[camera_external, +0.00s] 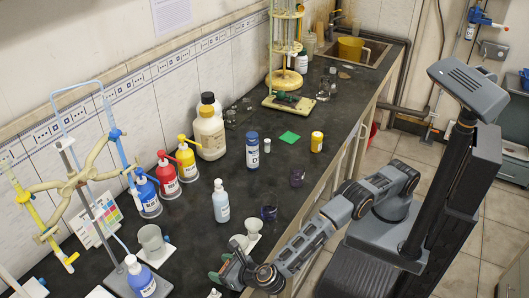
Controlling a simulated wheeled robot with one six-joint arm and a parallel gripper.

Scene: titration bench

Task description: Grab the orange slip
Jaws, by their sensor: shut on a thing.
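I cannot make out an orange slip anywhere in the external view. A flat green slip (289,137) lies on the dark bench top, well beyond my gripper. My gripper (229,273) is low over the near edge of the bench, at the lower middle of the picture. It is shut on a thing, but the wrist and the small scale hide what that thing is. Small green parts show at the gripper's left side.
Close beyond the gripper stand a white cup (253,229) and a dark glass beaker (269,213). A white-blue bottle (221,201) is farther back. Coloured wash bottles and a burette stand (101,211) crowd the left. Bench top (262,180) is clear mid-bench.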

